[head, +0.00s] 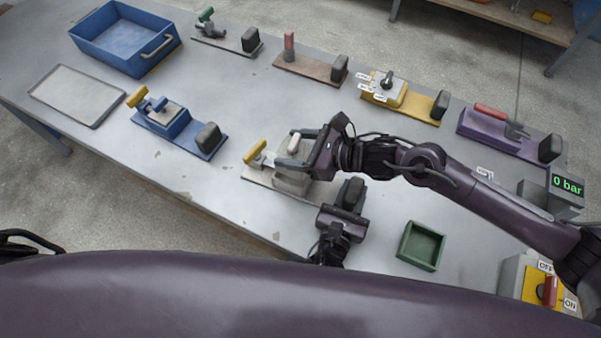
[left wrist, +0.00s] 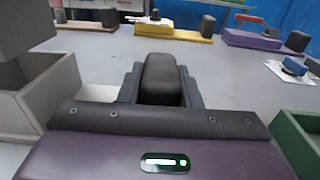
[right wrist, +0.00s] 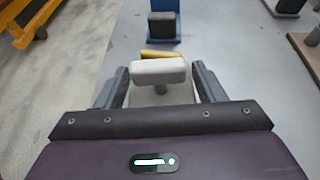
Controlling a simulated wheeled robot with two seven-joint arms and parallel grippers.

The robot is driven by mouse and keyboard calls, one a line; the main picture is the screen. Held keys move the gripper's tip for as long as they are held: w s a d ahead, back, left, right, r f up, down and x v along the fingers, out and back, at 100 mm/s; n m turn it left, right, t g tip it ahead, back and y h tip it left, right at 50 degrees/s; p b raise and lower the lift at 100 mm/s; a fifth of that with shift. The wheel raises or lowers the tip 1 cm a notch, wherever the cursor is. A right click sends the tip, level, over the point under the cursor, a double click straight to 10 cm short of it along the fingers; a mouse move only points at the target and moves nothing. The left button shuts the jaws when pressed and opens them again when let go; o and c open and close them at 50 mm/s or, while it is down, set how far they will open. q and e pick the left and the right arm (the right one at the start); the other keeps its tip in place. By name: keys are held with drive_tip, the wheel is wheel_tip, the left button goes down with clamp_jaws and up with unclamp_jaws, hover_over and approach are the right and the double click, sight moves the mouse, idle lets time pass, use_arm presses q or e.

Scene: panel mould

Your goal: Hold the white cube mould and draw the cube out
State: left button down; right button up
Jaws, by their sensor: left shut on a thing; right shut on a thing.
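The white cube mould (head: 293,184) sits on its board near the table's front edge, with a yellow handle (head: 255,152) at its left end. My left gripper (head: 347,203) is shut on the black grip block (left wrist: 162,78) at the board's right end. My right gripper (head: 298,148) is shut on the white T-handle (right wrist: 158,71) above the mould. In the left wrist view, a grey block (left wrist: 25,25), apparently the cube, hangs above the open mould box (left wrist: 45,95). The gripper partly hides the cube in the head view.
A blue mould (head: 165,118) stands to the left, with a flat grey tray (head: 75,97) and a blue bin (head: 120,45) beyond. Several other fixtures line the back. A green tray (head: 420,247) lies to the right, near a yellow switch box (head: 537,285).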

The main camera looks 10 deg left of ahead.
sight(292, 141)
drive_tip(key=shift+r, duration=0.15)
drive_tip(key=shift+r, duration=1.45)
use_arm(q)
drive_tip(key=c, duration=1)
unclamp_jaws()
drive_tip(key=shift+o, duration=0.2)
drive_tip(key=v, duration=1.2)
use_arm(e)
drive_tip(key=shift+f, duration=0.1)
